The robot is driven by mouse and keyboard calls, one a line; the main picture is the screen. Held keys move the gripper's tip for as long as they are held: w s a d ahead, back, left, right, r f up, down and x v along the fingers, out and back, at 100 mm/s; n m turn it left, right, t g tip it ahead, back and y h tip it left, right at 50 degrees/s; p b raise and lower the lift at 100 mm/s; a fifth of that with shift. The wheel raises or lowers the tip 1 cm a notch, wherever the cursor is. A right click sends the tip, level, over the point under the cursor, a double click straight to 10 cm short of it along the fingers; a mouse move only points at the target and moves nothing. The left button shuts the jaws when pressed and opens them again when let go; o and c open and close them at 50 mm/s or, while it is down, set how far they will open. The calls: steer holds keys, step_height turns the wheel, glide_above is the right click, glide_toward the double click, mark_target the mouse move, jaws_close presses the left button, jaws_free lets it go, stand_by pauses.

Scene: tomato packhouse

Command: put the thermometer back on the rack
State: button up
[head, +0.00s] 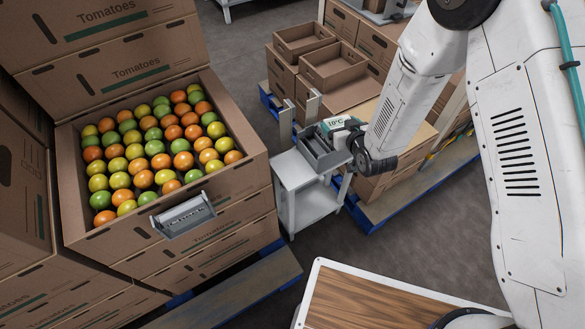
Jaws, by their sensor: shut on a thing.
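The thermometer (337,124) is a small pale device with a dark teal edge and a display reading 10°C. It is at the dark grey rack (318,158), an open box-like holder on top of a small light grey stand. My gripper (354,137) comes in from the right and is shut on the thermometer at the rack's back right side. The dark gripper body hides part of the thermometer and the rack's right end. I cannot tell whether the thermometer touches the rack or is held just above it.
An open carton (250,170) full of red, orange, yellow and green tomatoes stands at left, with a grey metal holder (183,215) on its front edge. Stacked cartons on a blue pallet (385,212) stand behind the stand. A wood-topped surface (375,300) is in front. Grey floor shows between.

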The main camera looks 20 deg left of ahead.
steer(key=s+a+f+n+g+y, duration=0.1)
steer(key=s+a+f, duration=0.25)
steer(key=a, duration=0.25)
steer(key=s+a+f+n+g+y, duration=0.1)
steer(key=s+a+f+n, duration=0.1)
steer(key=s+a, duration=0.4)
glide_above(292, 171)
steer(key=shift+y, duration=0.3)
step_height(292, 171, down, 5)
steer(key=shift+a+f, duration=0.1)
steer(key=shift+f, duration=2.35)
steer(key=shift+f, duration=0.15)
steer(key=o, duration=0.9)
steer(key=shift+c, duration=0.2)
